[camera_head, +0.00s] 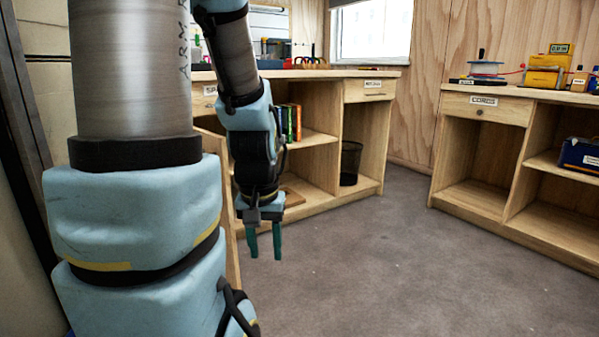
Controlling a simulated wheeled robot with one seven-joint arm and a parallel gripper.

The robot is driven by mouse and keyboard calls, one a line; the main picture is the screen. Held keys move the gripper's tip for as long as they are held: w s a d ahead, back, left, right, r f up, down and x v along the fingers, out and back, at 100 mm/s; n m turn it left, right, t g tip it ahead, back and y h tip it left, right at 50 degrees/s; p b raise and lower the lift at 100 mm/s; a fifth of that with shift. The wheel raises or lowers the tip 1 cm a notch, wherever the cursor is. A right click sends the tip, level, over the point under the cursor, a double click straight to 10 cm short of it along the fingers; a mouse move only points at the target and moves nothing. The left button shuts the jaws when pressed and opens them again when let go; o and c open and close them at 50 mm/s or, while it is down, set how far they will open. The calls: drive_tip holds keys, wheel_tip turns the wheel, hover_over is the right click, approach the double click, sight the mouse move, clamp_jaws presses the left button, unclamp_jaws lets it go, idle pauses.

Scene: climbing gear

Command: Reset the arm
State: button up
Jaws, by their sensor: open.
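My arm fills the left side of the head view, with its thick light-blue and grey links close to the camera. My gripper (265,241) hangs at the end of the arm, pointing down over the grey floor. Its two green fingers are apart, with nothing between them. It is in front of the wooden shelf unit (361,200) and touches nothing that I can see. Part of that unit is hidden behind my arm.
A second wooden cabinet (470,202) stands at the right, with a drawer labelled cords (484,101), a spool (486,69) and a yellow box (546,71) on top. A dark blue case (581,155) is on its shelf. A black bin (350,163) sits in the left unit. The floor (390,265) between is clear.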

wheel_tip(320, 180, up, 34)
drive_tip(key=p, duration=3.2)
